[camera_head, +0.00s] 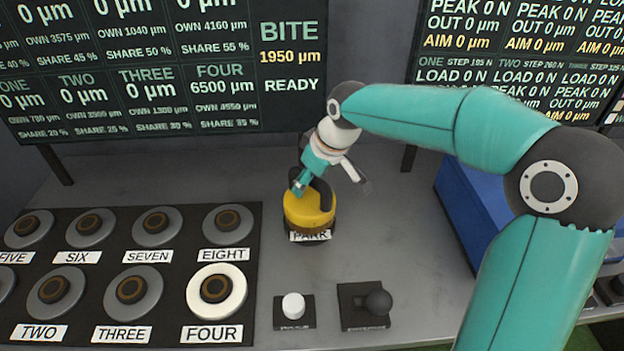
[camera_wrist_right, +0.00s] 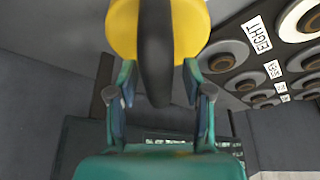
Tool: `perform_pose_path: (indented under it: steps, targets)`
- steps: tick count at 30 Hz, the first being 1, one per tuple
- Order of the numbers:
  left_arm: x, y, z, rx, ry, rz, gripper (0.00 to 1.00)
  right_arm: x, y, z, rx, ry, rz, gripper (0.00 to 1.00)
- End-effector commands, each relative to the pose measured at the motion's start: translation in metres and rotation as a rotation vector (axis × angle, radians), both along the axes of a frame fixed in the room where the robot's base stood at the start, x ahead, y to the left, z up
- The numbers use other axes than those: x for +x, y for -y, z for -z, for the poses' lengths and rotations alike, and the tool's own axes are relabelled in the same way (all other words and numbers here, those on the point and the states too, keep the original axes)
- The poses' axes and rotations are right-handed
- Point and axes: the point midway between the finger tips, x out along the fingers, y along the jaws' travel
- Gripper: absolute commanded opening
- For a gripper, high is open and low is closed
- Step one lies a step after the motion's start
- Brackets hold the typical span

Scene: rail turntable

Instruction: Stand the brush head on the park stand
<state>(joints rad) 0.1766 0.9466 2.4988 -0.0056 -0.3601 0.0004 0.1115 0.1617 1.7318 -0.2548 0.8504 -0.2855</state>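The yellow brush head (camera_head: 308,208), with a dark upright grip on top, appears to stand upright on the dark park stand (camera_head: 318,240) labelled PARK. The exact seating is hidden. My right gripper (camera_head: 318,184) is just above the yellow body, near the dark grip. In the right wrist view its two fingers (camera_wrist_right: 158,88) are spread on either side of the dark grip of the brush head (camera_wrist_right: 188,28), with visible gaps. My left gripper is not in view.
A dark panel (camera_head: 100,255) with several round numbered stations lies at left; FOUR (camera_head: 216,290) has a white ring. A white button (camera_head: 293,306) and a black knob (camera_head: 378,302) sit in front. A blue box (camera_head: 470,205) stands at right, partly behind my arm. Display boards stand behind.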

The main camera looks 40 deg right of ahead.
Motion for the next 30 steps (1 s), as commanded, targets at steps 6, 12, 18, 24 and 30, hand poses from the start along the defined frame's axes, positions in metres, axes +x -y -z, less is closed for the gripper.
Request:
perform_pose_path:
  steps: [6,12,18,24,30]
  targets:
    - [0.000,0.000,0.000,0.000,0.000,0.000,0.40,-0.001,0.001,-0.003,0.000,0.001,0.001,0.50]
    - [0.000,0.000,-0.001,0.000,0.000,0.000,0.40,-0.009,0.003,-0.026,0.000,0.005,0.002,0.50]
    - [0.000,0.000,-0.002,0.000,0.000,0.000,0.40,-0.025,0.007,-0.064,0.000,0.005,0.002,0.50]
    - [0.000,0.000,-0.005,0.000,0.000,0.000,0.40,-0.038,0.010,-0.096,0.001,0.003,0.002,0.50]
    - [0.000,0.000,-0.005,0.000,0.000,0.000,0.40,-0.045,0.011,-0.110,0.001,0.001,0.002,0.50]
